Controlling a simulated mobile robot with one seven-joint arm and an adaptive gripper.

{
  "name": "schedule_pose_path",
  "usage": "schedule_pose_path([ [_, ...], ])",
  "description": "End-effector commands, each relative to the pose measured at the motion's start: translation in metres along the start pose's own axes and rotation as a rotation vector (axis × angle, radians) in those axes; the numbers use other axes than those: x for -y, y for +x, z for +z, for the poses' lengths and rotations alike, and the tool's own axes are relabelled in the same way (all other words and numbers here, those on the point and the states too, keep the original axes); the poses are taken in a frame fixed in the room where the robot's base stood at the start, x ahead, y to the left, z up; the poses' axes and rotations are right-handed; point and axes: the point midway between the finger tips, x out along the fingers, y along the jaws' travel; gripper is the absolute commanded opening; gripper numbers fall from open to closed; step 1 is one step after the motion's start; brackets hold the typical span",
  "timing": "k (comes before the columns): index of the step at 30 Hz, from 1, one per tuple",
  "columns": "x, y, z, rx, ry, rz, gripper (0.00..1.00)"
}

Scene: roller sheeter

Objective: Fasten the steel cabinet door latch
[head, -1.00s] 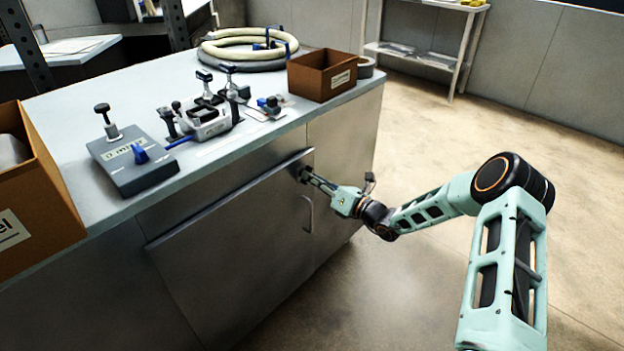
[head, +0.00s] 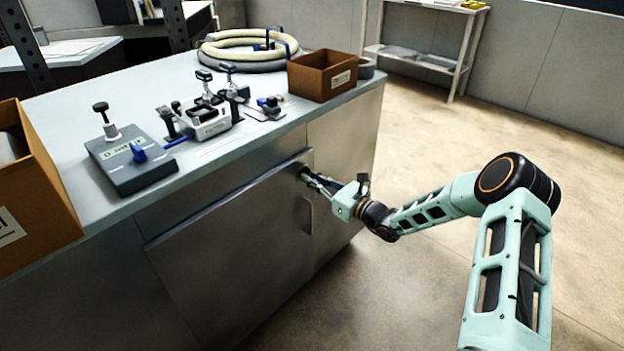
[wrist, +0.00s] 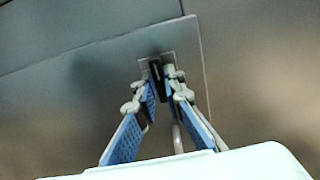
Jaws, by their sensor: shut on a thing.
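The steel cabinet door (head: 235,245) stands at the front of the workbench and looks closed or nearly so. Its curved handle (head: 305,215) is near the right edge. The latch, a dark knob on a small plate, sits at the door's upper right corner; in the wrist view the dark latch (wrist: 157,77) is between my fingers. My gripper (head: 306,174) reaches the latch from the right. It also shows in the wrist view (wrist: 161,88), its blue-padded fingers closed around the latch. My fingers partly hide the latch in the head view.
The bench top (head: 230,155) holds a grey box with a blue lever (head: 130,160), clamp-like fixtures (head: 205,120), a coiled hose (head: 245,48) and an open brown box (head: 322,75). A larger brown box (head: 45,200) is at left. The floor (head: 430,130) right of the cabinet is clear.

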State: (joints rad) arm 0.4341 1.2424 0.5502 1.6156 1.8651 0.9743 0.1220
Motion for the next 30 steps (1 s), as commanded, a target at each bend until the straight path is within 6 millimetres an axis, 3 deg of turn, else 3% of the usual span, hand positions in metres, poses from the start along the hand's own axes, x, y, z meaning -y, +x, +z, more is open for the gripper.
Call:
schedule_pose_path([
  [12,-0.002,0.002,0.001,0.002,-0.01,0.003,0.0],
  [13,-0.002,0.002,0.001,0.002,-0.01,0.003,0.12],
  [17,-0.002,0.002,0.001,0.002,-0.009,0.003,0.27],
  [26,-0.001,0.001,0.001,0.002,-0.007,0.002,0.27],
  [30,0.0,-0.009,0.001,0.001,-0.007,0.0,0.27],
])
